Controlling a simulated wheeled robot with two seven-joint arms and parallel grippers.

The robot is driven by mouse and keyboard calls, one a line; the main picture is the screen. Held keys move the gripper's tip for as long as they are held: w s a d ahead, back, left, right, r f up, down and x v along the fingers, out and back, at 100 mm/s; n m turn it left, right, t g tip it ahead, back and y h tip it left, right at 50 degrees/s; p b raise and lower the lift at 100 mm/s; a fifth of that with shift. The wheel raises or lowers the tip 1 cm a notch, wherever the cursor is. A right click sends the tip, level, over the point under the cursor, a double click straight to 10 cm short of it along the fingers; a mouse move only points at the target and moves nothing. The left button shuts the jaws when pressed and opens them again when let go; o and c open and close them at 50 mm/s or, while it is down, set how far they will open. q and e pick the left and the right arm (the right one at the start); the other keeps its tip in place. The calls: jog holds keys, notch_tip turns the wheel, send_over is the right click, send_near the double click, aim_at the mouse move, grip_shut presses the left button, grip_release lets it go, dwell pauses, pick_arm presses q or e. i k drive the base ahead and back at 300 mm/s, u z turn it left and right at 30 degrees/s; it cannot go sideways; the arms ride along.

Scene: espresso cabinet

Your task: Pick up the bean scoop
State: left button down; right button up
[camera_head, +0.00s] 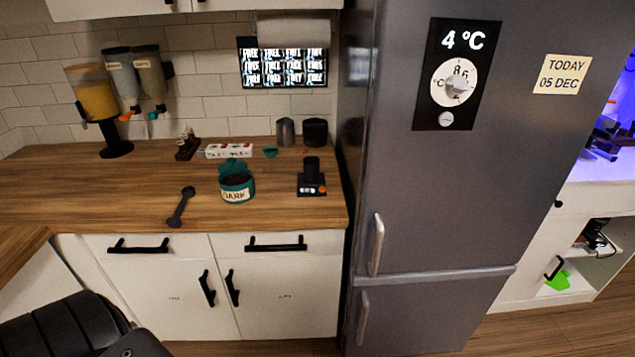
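The bean scoop (181,206) is a dark, long-handled scoop lying on the wooden counter near its front edge, left of a teal canister. The teal canister (237,190) is labelled DARK, stands with its lid up and shows dark contents. A black part of my own body is at the lower left, well apart from the scoop. Neither of my grippers can be made out in this view.
The wooden counter (90,200) is clear to the left of the scoop. A small black device (311,180) stands right of the canister. Dispensers (98,105) stand at the back left. A grey fridge (450,200) bounds the counter on the right. Drawer handles (138,246) stick out below.

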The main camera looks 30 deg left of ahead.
aim_at(173, 222)
jog(key=u, duration=2.05)
